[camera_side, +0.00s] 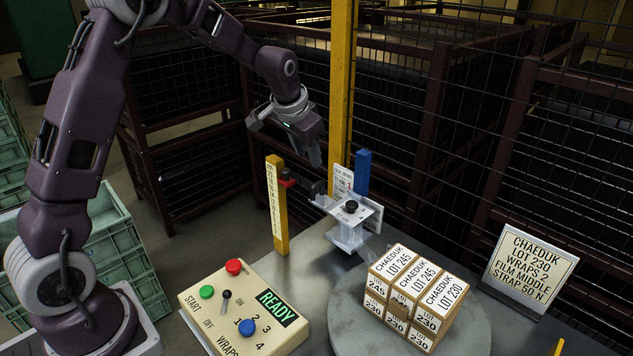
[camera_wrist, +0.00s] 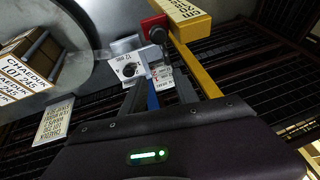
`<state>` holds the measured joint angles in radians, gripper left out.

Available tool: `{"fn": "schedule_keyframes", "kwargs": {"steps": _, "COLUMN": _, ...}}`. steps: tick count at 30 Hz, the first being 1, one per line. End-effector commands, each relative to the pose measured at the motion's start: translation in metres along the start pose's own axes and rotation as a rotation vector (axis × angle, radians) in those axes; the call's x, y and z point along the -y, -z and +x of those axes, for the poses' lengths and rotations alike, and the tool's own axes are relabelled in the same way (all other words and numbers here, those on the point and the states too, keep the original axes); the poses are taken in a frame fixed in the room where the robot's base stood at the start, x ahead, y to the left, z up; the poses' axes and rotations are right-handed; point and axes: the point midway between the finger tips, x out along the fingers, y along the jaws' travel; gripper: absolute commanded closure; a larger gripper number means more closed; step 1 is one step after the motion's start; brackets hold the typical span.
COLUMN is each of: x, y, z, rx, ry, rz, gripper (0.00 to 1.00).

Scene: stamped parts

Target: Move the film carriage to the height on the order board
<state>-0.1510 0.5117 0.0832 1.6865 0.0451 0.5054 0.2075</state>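The film carriage (camera_side: 346,228) is a pale metal bracket with a black knob on top, at the middle of the side view. It also shows in the wrist view (camera_wrist: 124,62). A red pointer (camera_side: 287,183) beside it sits near the upper part of the yellow lettered post (camera_side: 276,215); the post's lettering is too small to read. The order board (camera_side: 528,265) reads CHAEDUK, LOT 230, WRAPS 2, FILM MIDDLE, STRAP 50 N. My gripper (camera_side: 315,160) is above the carriage, apart from it. In the wrist view its fingers (camera_wrist: 158,85) stand apart with nothing held.
A round turntable (camera_side: 465,335) bears stacked cartons (camera_side: 410,290) labelled LOT 245 and LOT 230. A control box (camera_side: 250,310) with READY lit stands front left. A tall yellow column (camera_side: 342,80) and blue post (camera_side: 362,170) rise behind the carriage. Mesh cages stand behind.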

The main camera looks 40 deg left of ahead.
Motion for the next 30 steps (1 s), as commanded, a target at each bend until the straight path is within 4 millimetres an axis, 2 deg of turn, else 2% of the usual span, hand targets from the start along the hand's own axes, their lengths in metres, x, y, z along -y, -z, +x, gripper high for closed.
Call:
{"fn": "schedule_keyframes", "kwargs": {"steps": 1, "x": 0.006, "y": 0.003, "z": 0.028, "rx": 0.013, "ry": 0.009, "rz": 0.008, "gripper": 0.64}}
{"fn": "schedule_keyframes", "kwargs": {"steps": 3, "x": 0.012, "y": 0.006, "z": 0.054, "rx": 0.016, "ry": 0.02, "rz": 0.019, "gripper": 0.64}}
{"fn": "schedule_keyframes", "kwargs": {"steps": 15, "x": 0.017, "y": 0.006, "z": 0.126, "rx": 0.021, "ry": 0.024, "rz": 0.027, "gripper": 0.64}}
{"fn": "schedule_keyframes", "kwargs": {"steps": 19, "x": 0.017, "y": 0.006, "z": 0.139, "rx": 0.02, "ry": 0.025, "rz": 0.027, "gripper": 0.64}}
{"fn": "schedule_keyframes", "kwargs": {"steps": 26, "x": 0.017, "y": 0.006, "z": 0.141, "rx": 0.019, "ry": 0.025, "rz": 0.027, "gripper": 0.64}}
{"fn": "schedule_keyframes", "kwargs": {"steps": 27, "x": 0.017, "y": 0.006, "z": 0.141, "rx": 0.019, "ry": 0.025, "rz": 0.027, "gripper": 0.66}}
{"fn": "schedule_keyframes", "kwargs": {"steps": 30, "x": 0.017, "y": 0.006, "z": 0.141, "rx": 0.019, "ry": 0.025, "rz": 0.027, "gripper": 0.85}}
